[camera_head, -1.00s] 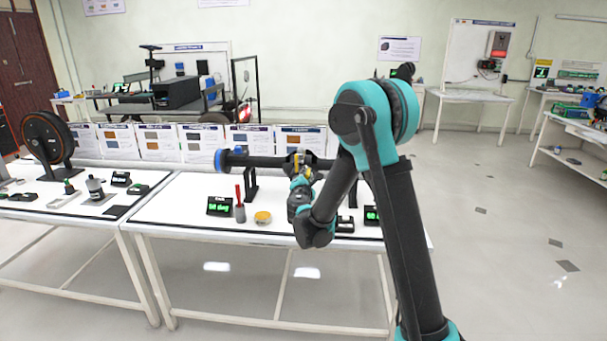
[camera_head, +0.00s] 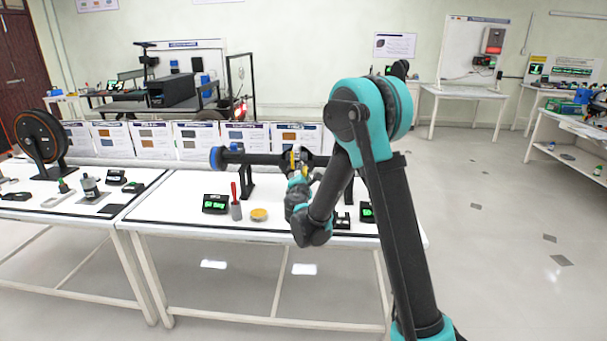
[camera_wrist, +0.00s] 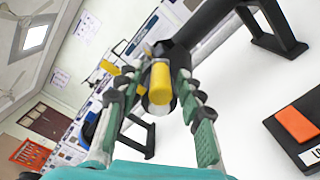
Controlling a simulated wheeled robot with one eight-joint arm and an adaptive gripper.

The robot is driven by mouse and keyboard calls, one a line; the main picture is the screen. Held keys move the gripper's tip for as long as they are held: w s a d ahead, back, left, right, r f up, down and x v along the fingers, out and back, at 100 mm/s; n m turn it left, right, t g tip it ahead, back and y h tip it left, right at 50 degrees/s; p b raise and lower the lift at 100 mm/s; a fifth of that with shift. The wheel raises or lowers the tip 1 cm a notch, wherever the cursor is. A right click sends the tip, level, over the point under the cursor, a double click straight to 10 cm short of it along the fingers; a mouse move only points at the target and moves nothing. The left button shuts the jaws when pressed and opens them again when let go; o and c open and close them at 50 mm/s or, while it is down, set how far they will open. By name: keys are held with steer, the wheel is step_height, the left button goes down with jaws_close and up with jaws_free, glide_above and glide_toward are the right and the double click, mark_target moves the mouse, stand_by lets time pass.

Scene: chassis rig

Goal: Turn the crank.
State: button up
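My gripper (camera_wrist: 160,78) has one finger on each side of the handle. The fingers stand apart, with narrow gaps seeming to show beside the handle. In the head view my gripper (camera_head: 300,163) is at the crank, and my arm hides part of it and the shaft's right end.
A black display (camera_head: 215,204) with green figures, a grey cup with a red tool (camera_head: 236,205) and a yellow-topped dish (camera_head: 259,215) stand in front of the shaft. Another display (camera_head: 367,213) is right of my gripper. A shaft stand (camera_wrist: 275,35) is close in the wrist view.

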steer(key=s, duration=1.2)
steer(key=shift+a, duration=0.2)
steer(key=s+d+f+m+g+h, duration=0.1)
steer(key=s+d+f+m+g, duration=0.2)
steer(key=d, duration=0.4)
steer(key=s+d+m+g+h, duration=0.2)
steer(key=d+m, duration=0.3)
steer(key=d, duration=0.3)
steer(key=s+d+f+m+g+h, duration=0.1)
steer(key=s+d+f+m+g, duration=0.2)
steer(key=d, duration=0.4)
steer(key=s+d+f+m+g+y, duration=0.1)
steer(key=s+f+m+g, duration=0.1)
steer(key=s+m, duration=0.2)
steer(key=s+d+f+m+g+y, duration=0.1)
steer(key=s+f+m+g+y, duration=0.1)
steer(key=s, duration=0.8)
steer(key=s+d+f+m+g+y, duration=0.1)
steer(key=s+f+m, duration=0.2)
steer(key=s+m, duration=0.3)
steer(key=shift+s+f+g+y, duration=0.3)
steer(key=shift+s+f+g, duration=0.1)
steer(key=shift+s, duration=0.4)
